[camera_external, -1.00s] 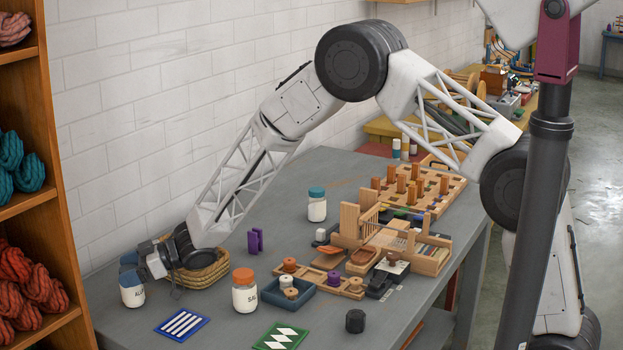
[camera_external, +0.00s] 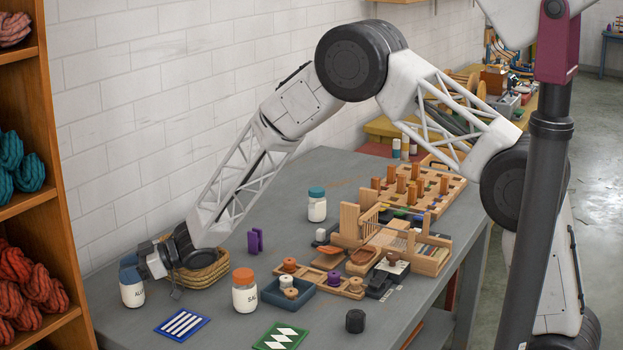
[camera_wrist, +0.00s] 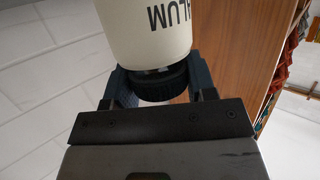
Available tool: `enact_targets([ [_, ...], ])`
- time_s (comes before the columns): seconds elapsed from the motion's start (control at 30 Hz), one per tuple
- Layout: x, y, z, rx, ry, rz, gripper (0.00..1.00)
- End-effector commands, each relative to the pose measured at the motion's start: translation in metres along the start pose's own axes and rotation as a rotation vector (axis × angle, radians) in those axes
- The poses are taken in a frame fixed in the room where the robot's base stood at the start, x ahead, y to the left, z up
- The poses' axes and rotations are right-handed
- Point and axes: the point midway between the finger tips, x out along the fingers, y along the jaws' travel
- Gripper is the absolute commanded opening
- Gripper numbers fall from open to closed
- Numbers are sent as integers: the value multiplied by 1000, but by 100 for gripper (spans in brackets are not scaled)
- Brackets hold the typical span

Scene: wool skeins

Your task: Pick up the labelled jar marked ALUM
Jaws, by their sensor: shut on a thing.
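The white jar marked ALUM (camera_external: 132,294) stands at the far left end of the grey table, upright, with its dark blue lid at the top. In the wrist view the jar (camera_wrist: 148,30) shows its black ALUM lettering, with the dark lid (camera_wrist: 163,86) between my two fingers. My gripper (camera_external: 132,270) reaches in from the right, at lid height, and is shut on the jar's lid. The fingers also show in the wrist view (camera_wrist: 165,84), one on each side of the lid. I cannot tell any gap between the jar and the table.
A woven basket (camera_external: 203,274) sits close behind my wrist. A jar with an orange lid (camera_external: 245,295) stands to the right. A striped blue card (camera_external: 182,324) lies in front. A wooden shelf (camera_external: 60,150) with wool skeins rises at the left.

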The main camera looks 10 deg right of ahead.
Motion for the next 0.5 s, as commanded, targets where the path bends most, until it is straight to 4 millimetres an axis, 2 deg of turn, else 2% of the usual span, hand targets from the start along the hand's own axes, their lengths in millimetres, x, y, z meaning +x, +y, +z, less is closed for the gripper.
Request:
enact_targets([
  [0.27,-2,0,-6,-1,1,0,21],
  [0.5,-8,0,-28,-2,2,0,21],
])
